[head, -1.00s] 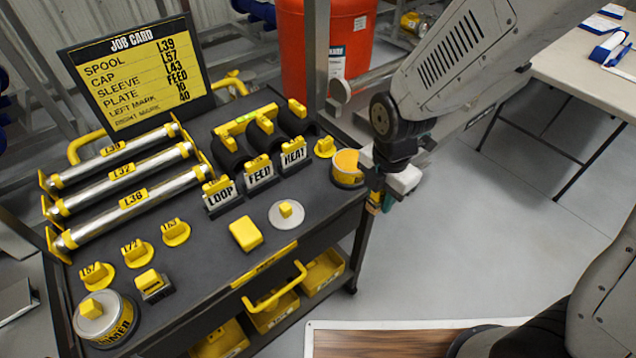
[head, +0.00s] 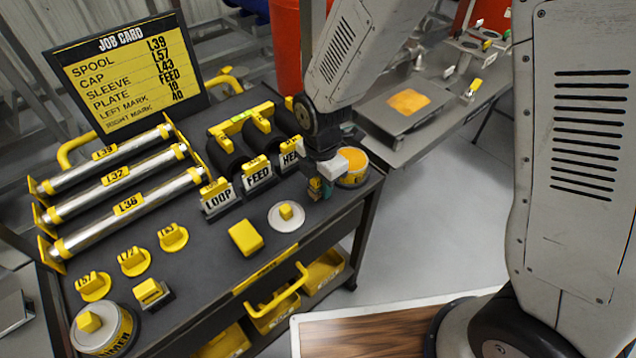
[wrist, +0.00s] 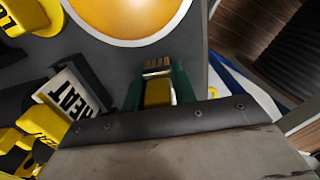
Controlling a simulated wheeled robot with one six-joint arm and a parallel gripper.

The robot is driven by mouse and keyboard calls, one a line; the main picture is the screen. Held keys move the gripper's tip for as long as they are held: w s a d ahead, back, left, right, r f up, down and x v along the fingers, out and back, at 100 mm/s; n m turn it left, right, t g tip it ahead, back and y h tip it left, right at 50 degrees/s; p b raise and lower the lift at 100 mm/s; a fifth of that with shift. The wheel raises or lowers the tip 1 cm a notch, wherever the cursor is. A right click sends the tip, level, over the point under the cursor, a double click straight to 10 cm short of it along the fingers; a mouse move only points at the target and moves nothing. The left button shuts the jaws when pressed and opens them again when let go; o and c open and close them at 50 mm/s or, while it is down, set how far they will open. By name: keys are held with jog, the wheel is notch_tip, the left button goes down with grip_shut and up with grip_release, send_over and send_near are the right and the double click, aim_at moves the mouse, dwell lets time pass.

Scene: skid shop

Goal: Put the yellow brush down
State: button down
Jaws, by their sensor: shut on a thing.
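My gripper (head: 320,188) is over the right end of the black cart top (head: 205,255), between the HEAT plate and an open tin. It is shut on the yellow brush (wrist: 158,92), whose tan bristles show past the green fingertips in the wrist view. In the head view the brush is small and mostly hidden by the gripper. I cannot tell whether it touches the cart top.
The open tin with orange-yellow contents (head: 354,160) stands right beside my gripper. The HEAT plate (wrist: 68,100) is close on the other side. The job card (head: 125,75) stands behind.

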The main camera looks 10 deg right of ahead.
jog(key=shift+f, duration=0.2)
jog(key=shift+f, duration=0.1)
